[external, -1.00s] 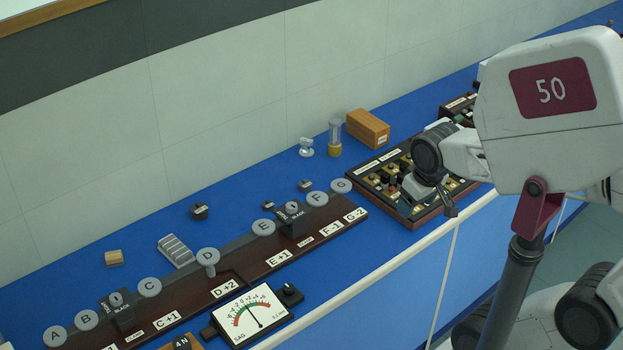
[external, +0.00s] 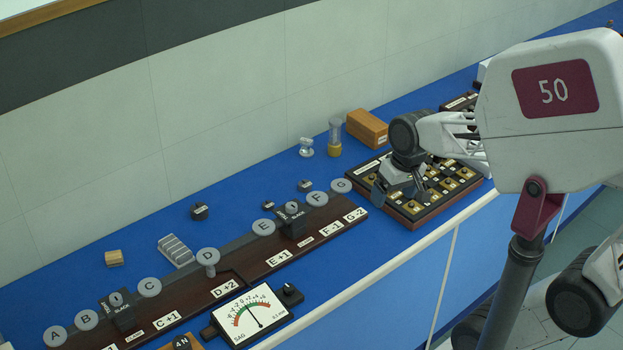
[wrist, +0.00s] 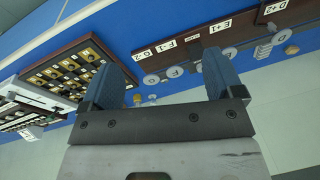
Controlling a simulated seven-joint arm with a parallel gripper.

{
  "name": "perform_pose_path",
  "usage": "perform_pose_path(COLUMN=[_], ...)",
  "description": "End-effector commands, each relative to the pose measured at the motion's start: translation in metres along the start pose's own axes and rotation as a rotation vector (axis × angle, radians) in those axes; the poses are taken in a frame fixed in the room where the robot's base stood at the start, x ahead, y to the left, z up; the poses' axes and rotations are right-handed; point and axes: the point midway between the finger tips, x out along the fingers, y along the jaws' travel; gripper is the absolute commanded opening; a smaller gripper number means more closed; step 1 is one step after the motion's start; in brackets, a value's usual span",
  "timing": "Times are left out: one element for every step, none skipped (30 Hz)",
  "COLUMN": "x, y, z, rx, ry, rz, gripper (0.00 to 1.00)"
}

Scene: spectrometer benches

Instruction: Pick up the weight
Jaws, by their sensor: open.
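No object is clearly labelled as the weight, and I cannot tell which one it is. Candidates are a small dark knobbed piece (external: 199,211) on the blue bench, and two smaller ones, one (external: 305,185) behind the lettered discs and another (external: 268,205) to its left. My gripper (external: 398,194) is open and empty, above the left part of the compartment tray (external: 425,220), right of these pieces. In the wrist view its two fingers (wrist: 165,78) stand apart with nothing held between them.
A long dark rail (external: 247,273) carries grey lettered discs and black blocks. A dial meter (external: 250,315) stands in front.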

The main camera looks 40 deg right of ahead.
Motion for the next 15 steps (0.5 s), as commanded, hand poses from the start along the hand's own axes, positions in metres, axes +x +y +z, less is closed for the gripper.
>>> perform_pose_path(x=[0.003,0.004,0.005,0.007,0.008,0.01,0.012,0.013,0.016,0.017,0.019,0.021,0.024,0.026,0.029], y=[-0.005,-0.009,-0.013,-0.017,-0.02,-0.025,-0.028,-0.032,-0.036,-0.039,-0.043,-0.047,-0.051,-0.054,-0.059], z=[-0.01,-0.016,-0.023,-0.028,-0.034,-0.041,-0.047,-0.053,-0.06,-0.066,-0.072,-0.079,-0.085,-0.091,-0.098], rx=[0.027,0.044,0.067,0.086,0.103,0.126,0.144,0.162,0.185,0.202,0.221,0.244,0.262,0.279,0.304], ry=[-0.018,-0.027,-0.041,-0.052,-0.061,-0.075,-0.085,-0.094,-0.108,-0.118,-0.128,-0.142,-0.154,-0.164,-0.179], rz=[-0.018,-0.03,-0.045,-0.057,-0.068,-0.084,-0.094,-0.106,-0.121,-0.131,-0.143,-0.156,-0.167,-0.177,-0.191], gripper=[0.87,0.87,0.87,0.87,0.87,0.87,0.87,0.87,0.87,0.87,0.87,0.87,0.87,0.87,0.87])
